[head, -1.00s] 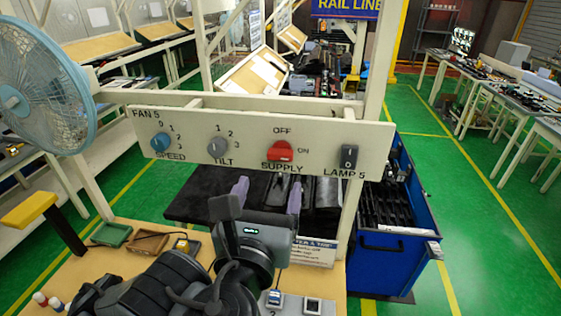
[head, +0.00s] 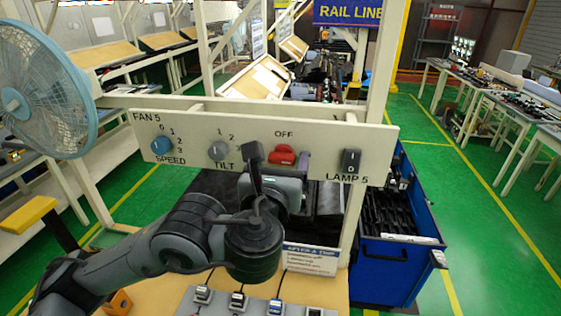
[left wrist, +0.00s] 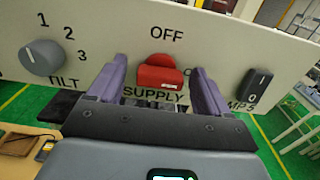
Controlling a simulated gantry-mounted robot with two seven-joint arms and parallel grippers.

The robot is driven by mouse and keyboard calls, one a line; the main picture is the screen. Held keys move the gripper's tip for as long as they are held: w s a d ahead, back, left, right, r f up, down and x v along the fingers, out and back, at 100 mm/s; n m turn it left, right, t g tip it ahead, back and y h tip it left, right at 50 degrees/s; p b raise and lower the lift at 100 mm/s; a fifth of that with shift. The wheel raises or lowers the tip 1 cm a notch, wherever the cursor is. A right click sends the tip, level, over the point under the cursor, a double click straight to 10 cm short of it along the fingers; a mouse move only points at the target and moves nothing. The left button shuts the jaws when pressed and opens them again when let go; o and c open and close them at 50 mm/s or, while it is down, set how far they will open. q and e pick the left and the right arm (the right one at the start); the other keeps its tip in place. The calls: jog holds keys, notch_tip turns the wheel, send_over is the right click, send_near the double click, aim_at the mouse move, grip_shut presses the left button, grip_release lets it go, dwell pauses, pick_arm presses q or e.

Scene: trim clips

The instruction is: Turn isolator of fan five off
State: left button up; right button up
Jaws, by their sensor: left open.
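The red supply isolator knob (head: 282,154) sits on the cream FAN 5 panel (head: 330,128). It also shows in the left wrist view (left wrist: 158,76), with OFF printed above it and ON to its right, partly hidden by a finger. Its raised grip appears to lie crosswise, in line with ON. My left gripper (left wrist: 160,88) is open, with one purple-grey finger on each side of the knob. I cannot tell whether either finger touches it. In the head view my left gripper (head: 283,168) covers the SUPPLY label. My right gripper is not in view.
The grey tilt knob (head: 219,150) and blue speed knob (head: 160,144) are left of the isolator. The black lamp switch (head: 351,161) is right of it. The blue fan (head: 40,80) stands at far left. Small boxed devices (head: 238,300) lie on the bench below.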

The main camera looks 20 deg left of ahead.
pick_arm(q)
jog(key=c, duration=1)
jog(key=shift+c, duration=0.2)
jog(key=shift+f, duration=0.1)
jog(key=n+b, duration=0.2)
jog(key=n, duration=0.1)
jog(key=shift+f+n, duration=0.15)
jog(key=shift+n, duration=0.15)
jog(key=n+b, duration=0.4)
jog(key=n, duration=0.1)
jog(key=shift+a+f+n, duration=0.1)
jog(key=shift+a+n, duration=0.05)
jog(key=shift+n, duration=0.15)
jog(key=n+b, duration=0.3)
jog(key=n, duration=0.2)
jog(key=shift+n+b, duration=1.25)
jog(key=shift+n, duration=0.55)
jog(key=shift+a+n, duration=0.1)
jog(key=shift+n, duration=0.2)
